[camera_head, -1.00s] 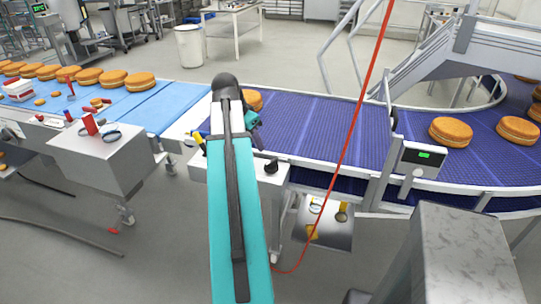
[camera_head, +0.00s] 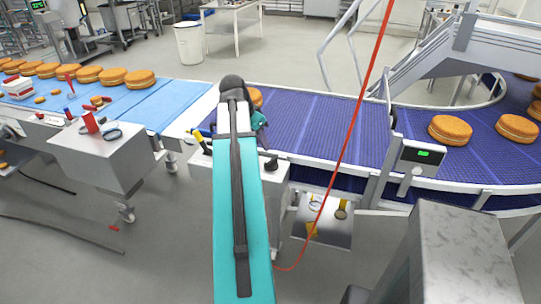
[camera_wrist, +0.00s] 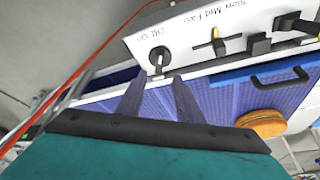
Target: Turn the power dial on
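The power dial (camera_wrist: 158,60) is a round knob with a dark bar handle on a white control panel (camera_wrist: 200,36), beside upside-down "Off" and "On" lettering. In the wrist view, my gripper (camera_wrist: 159,76) has its two fingers spread apart with nothing between them. The fingertips point at the dial, just short of it in the picture; I cannot tell whether they touch. In the head view, the control box (camera_head: 272,185) stands at the front of the purple belt with a black knob (camera_head: 271,164) on top. My arm hides my fingers and part of the box there.
A red cable (camera_head: 352,125) hangs to the right of my arm. The purple conveyor (camera_head: 310,125) carries filled rounds (camera_head: 450,129).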

